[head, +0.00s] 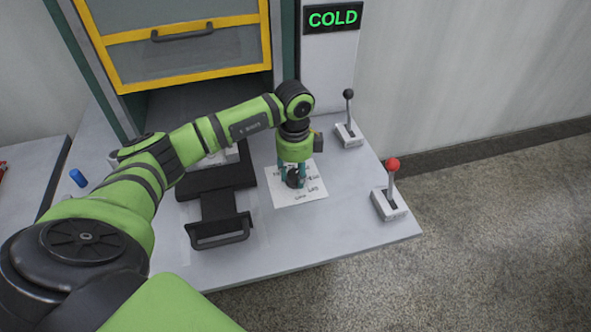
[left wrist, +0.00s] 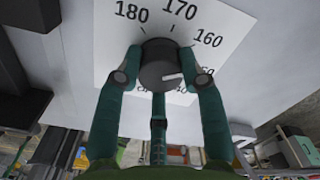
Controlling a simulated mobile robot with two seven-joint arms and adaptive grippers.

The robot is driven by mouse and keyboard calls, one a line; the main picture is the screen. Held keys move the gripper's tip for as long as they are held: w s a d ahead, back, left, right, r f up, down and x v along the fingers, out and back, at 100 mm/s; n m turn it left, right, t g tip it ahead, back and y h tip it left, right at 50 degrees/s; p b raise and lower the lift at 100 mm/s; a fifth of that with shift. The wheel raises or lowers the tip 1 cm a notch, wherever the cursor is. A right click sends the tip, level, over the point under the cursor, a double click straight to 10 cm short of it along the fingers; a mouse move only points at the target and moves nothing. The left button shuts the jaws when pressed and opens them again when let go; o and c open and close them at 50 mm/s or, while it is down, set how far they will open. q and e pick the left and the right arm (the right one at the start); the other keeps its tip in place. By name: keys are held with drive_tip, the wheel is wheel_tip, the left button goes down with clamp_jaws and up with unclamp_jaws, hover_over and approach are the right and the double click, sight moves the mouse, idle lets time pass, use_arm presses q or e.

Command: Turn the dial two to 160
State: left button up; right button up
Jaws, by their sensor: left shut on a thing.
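A black dial knob (head: 296,181) sits on a white number plate (head: 312,193) on the grey counter. In the left wrist view the knob (left wrist: 160,62) has a white pointer mark facing right, below the 160 mark and toward a partly hidden number. The numbers 180, 170 and 160 are readable on the plate (left wrist: 222,22). My left gripper (head: 293,174) points down over the knob, and its green fingers are shut on the knob's sides. The fingers hide part of the lower numbers. No second dial can be made out. My right gripper is not in view.
A red-knobbed lever (head: 391,180) and a black-knobbed lever (head: 348,118) stand right of the dial. A black tray with a handle (head: 220,232) is to its left. A yellow-framed cabinet (head: 180,45) stands behind, beside a green COLD display (head: 333,18). A blue cylinder (head: 78,178) lies far left.

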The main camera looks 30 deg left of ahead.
use_arm(q)
drive_tip(key=shift+w+a+r+n+p, duration=0.1)
drive_tip(key=shift+a+n+p, duration=0.1)
drive_tip(key=shift+n, duration=0.4)
drive_tip(key=shift+w+a+r+n+p, duration=0.1)
drive_tip(key=shift+a+n, duration=0.05)
drive_tip(key=shift+n, duration=0.45)
drive_tip(key=shift+s, duration=0.1)
drive_tip(key=o, duration=1.1)
drive_tip(key=shift+o, duration=0.2)
drive_tip(key=shift+s+a+f, duration=0.1)
drive_tip(key=shift+s+f, duration=0.05)
